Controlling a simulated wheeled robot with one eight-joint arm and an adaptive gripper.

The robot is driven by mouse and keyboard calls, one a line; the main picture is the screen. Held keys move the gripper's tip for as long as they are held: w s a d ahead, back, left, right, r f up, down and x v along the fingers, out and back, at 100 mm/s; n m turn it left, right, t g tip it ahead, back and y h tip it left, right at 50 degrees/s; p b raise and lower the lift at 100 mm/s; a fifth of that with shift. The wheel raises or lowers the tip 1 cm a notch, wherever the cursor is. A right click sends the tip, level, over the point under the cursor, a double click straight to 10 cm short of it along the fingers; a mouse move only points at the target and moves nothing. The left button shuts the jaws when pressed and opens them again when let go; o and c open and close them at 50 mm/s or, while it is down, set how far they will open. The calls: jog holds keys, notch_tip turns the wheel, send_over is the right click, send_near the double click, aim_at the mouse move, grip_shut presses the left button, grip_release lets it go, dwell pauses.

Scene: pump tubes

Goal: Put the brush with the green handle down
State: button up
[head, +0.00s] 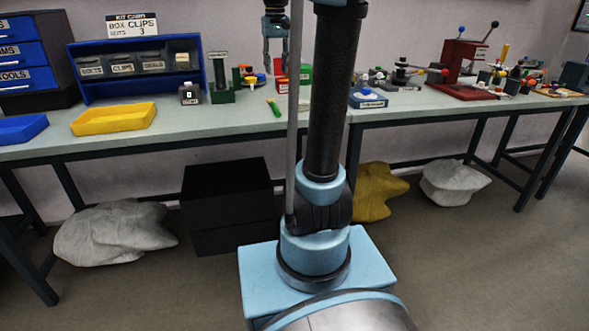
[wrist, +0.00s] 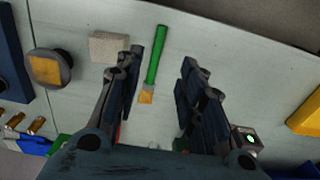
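The brush with the green handle (head: 274,107) lies on the bench top near its front edge in the head view. In the wrist view the brush (wrist: 156,62) lies between my finger pads without touching either, its green handle pointing away and its tan bristle end nearer the palm. My gripper (head: 276,66) points down above the bench, apart from the brush. In the wrist view my gripper (wrist: 161,60) is open and holds nothing. My arm column hides part of the bench to the right of the brush.
A pale block (wrist: 109,46) and round dark part (wrist: 48,68) lie left in the wrist view.

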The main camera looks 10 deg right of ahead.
jog(key=s+f+t, duration=0.2)
jog(key=s+f, duration=2.5)
jog(key=s, duration=0.3)
jog(key=shift+f, duration=0.3)
jog(key=shift+a, duration=0.1)
jog(key=shift+w+f, duration=0.2)
jog(key=shift+w, duration=0.3)
jog(key=shift+o, duration=0.5)
